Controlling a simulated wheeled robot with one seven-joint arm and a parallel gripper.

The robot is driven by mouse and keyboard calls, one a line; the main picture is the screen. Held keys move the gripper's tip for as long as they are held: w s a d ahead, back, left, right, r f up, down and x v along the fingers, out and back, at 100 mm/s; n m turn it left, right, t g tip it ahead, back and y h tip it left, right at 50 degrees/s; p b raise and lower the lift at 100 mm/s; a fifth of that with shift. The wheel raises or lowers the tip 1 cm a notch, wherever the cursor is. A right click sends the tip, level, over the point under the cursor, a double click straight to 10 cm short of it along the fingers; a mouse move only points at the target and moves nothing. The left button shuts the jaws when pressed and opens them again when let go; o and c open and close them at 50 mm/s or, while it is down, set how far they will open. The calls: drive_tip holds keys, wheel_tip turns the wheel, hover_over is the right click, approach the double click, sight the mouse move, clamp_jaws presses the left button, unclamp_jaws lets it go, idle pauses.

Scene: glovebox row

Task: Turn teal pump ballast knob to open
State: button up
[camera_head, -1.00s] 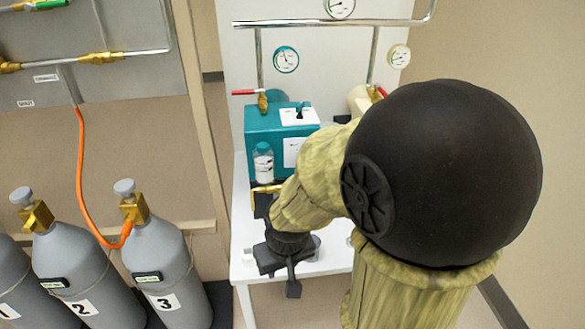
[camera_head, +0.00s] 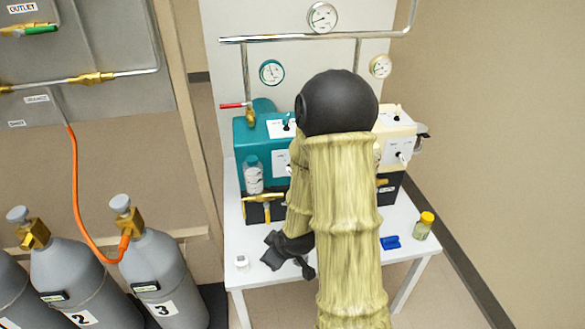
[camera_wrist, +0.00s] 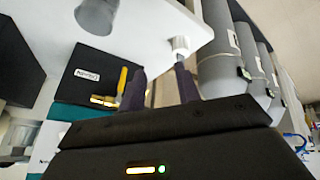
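The teal pump (camera_head: 245,140) stands on the white table at its back left. A small black knob (camera_head: 287,124) shows on the white panel on its top; my arm covers the panel's right side, and I cannot read the knob's setting. My gripper (camera_head: 284,263) is in front of and below the pump, over the table's front part, away from the knob. In the wrist view its two fingers (camera_wrist: 160,86) are apart with nothing held between them. That view shows the pump's black base (camera_wrist: 75,75) and a strip of teal (camera_wrist: 85,112), but no knob.
A clear bottle (camera_head: 253,175) and a brass valve (camera_head: 262,198) are at the pump's front. A cream pump (camera_head: 397,135) stands right. A white container (camera_head: 241,262), blue item (camera_head: 390,242) and yellow-capped jar (camera_head: 424,226) are on the table. Grey cylinders (camera_head: 75,270) stand left.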

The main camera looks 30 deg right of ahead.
drive_tip(key=d+r+m+t+h+p, duration=0.3)
drive_tip(key=d+r+t+h+p, duration=0.3)
drive_tip(key=t+p, duration=0.5)
wheel_tip(320, 180, up, 2)
drive_tip(key=d, duration=0.2)
drive_tip(key=shift+s+d+r, duration=0.15)
drive_tip(key=shift+d+r, duration=0.05)
drive_tip(key=shift+d, duration=0.15)
